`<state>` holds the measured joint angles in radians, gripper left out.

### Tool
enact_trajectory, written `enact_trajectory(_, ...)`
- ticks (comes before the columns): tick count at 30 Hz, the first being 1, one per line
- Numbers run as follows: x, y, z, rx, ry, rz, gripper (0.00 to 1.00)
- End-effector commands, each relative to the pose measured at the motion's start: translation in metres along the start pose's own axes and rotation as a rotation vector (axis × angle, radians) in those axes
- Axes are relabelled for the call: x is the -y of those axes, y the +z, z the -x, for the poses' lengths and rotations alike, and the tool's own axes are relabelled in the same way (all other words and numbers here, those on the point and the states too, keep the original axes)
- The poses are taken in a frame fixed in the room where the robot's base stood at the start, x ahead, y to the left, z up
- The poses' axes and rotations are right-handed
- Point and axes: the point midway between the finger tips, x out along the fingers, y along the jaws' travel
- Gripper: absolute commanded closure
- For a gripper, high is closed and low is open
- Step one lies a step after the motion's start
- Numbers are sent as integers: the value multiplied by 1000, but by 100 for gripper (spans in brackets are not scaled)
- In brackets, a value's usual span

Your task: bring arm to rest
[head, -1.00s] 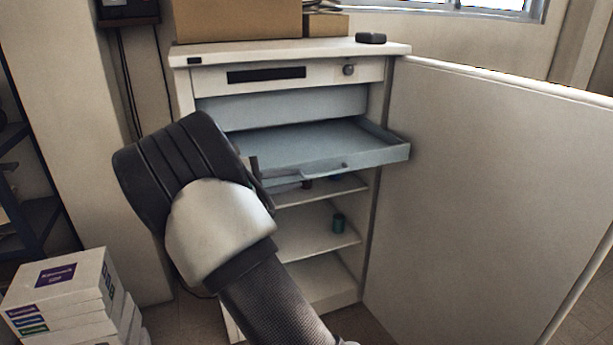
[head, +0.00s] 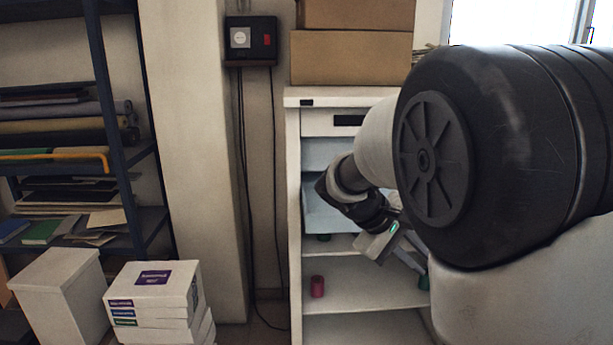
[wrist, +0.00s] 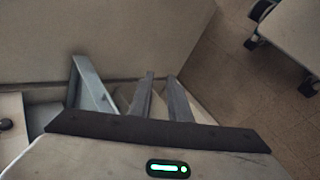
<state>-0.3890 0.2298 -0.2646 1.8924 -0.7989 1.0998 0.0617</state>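My arm fills the right of the head view, with my gripper (head: 412,258) small in front of the white cabinet (head: 292,200). In the wrist view my gripper (wrist: 161,80) shows two grey fingers a short gap apart, with nothing held between them. A pale blue drawer (head: 318,215) sticks out of the cabinet, partly hidden by my arm. Its edge (wrist: 92,88) is left of the fingers in the wrist view. The large pale panel (wrist: 120,40) beyond them looks like the open cabinet door.
A red spool (head: 317,287) stands on a cabinet shelf. White boxes (head: 155,285) are stacked on the floor at left, before a dark shelving rack (head: 110,110). Cardboard boxes (head: 350,57) sit on the cabinet. A wheeled white unit (wrist: 295,30) stands at upper right in the wrist view.

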Motion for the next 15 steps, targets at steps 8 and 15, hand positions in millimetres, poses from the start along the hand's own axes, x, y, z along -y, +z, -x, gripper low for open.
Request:
enact_trajectory(8, 55, 100, 60, -213, -383, -320, 83)
enact_trajectory(15, 96, 139, 97, -351, -542, -493, 83)
